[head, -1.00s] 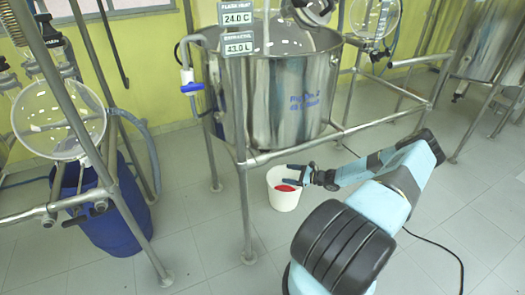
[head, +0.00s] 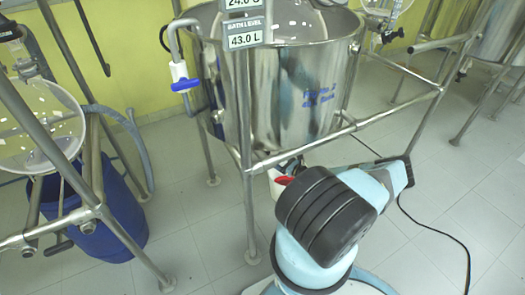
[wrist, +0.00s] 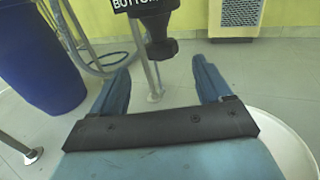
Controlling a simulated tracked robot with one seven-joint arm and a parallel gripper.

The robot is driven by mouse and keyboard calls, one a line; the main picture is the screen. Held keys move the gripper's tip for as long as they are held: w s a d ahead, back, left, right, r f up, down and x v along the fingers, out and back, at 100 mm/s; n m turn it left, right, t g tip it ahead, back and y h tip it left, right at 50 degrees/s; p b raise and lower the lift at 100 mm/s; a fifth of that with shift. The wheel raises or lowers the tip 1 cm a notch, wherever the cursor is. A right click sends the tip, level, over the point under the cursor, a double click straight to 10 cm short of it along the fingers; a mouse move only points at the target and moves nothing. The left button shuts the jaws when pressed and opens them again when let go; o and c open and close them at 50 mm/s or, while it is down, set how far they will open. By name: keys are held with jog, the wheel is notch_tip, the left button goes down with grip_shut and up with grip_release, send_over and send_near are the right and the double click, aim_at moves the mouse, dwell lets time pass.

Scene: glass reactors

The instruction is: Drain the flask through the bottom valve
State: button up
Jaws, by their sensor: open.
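In the head view my arm mostly hides the gripper. A large steel vessel (head: 300,95) stands on a pipe frame above the arm.
A blue drum (head: 95,215) and a round glass vessel (head: 45,125) stand at the left. Frame pipes (head: 245,190) surround the steel vessel. A blue-handled tap (head: 186,84) hangs at its left.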

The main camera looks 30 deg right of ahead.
jog(key=x, duration=1)
jog(key=shift+w, duration=0.45)
jog(key=shift+d, duration=0.1)
jog(key=c, duration=1)
jog(key=shift+o, duration=0.2)
jog(key=shift+m+t+h, duration=0.3)
jog(key=shift+m+h, duration=0.2)
jog(key=shift+h, duration=0.3)
jog(key=shift+d+m+t+h, duration=0.1)
jog(key=shift+m+t+h, duration=0.15)
jog(key=shift+m+h, duration=0.95)
jog(key=shift+d+m+t+h, duration=0.1)
jog(key=shift+m+t+h, duration=0.15)
jog(key=shift+m+h, duration=0.95)
jog(key=shift+d+m+g+h, duration=0.15)
jog(key=shift+m+g+h, duration=0.2)
jog(key=shift+m+h, duration=0.8)
jog(key=shift+d+m+g+h, duration=0.15)
jog(key=shift+m+g+h, duration=0.25)
jog(key=shift+h, duration=1.6)
jog(key=shift+d+m+g+h, duration=0.15)
jog(key=shift+m+g+h, duration=0.2)
jog(key=shift+m+h, duration=0.8)
jog(key=shift+n+h, duration=0.3)
jog(key=shift+h, duration=0.3)
